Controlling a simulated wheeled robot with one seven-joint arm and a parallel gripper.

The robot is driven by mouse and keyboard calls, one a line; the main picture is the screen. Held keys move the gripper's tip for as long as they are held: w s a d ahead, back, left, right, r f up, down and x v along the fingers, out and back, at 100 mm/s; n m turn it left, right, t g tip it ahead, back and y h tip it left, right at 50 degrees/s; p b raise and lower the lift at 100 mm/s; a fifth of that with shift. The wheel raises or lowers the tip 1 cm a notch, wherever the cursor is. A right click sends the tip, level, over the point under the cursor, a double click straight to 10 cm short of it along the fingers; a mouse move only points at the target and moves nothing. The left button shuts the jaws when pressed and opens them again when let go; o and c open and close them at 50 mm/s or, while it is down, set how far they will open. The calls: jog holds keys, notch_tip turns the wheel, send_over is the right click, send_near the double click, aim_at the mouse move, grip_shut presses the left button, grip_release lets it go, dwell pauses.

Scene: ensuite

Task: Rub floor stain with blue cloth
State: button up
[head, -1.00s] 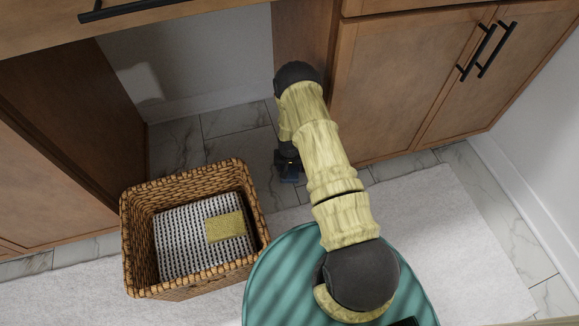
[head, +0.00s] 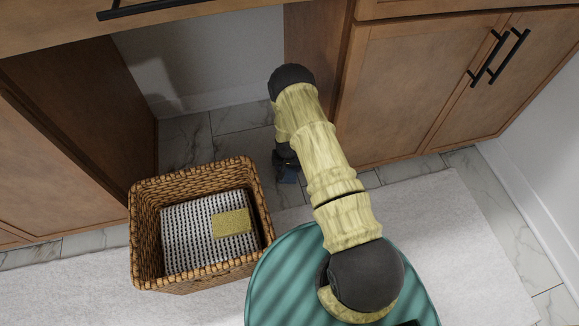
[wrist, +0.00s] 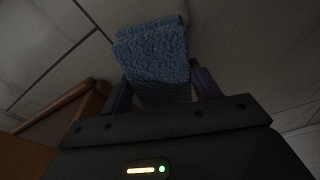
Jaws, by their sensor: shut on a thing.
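A blue cloth (wrist: 155,62) is held between the two fingers of my gripper (wrist: 160,88) in the wrist view. The cloth looks folded and thick, with the tiled floor behind it. In the head view my gripper (head: 287,170) is low in front of the cabinet opening, just right of the basket, and a small dark blue bit of cloth shows there. I cannot tell whether the cloth touches the floor. No floor stain can be made out in either view; my arm and gripper hide part of the floor.
A wicker basket (head: 144,240) holding a black-and-white woven item (head: 185,240) and a yellow sponge (head: 232,223) stands close left of my gripper. Wooden cabinets (head: 420,95) stand right. A pale rug (head: 440,215) covers the front floor. Grey tiles (head: 190,145) lie bare under the counter.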

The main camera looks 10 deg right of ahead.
jog(key=shift+r+p, duration=2.5)
jog(key=shift+r, duration=0.5)
jog(key=shift+r+p, duration=1.2)
jog(key=shift+r, duration=0.3)
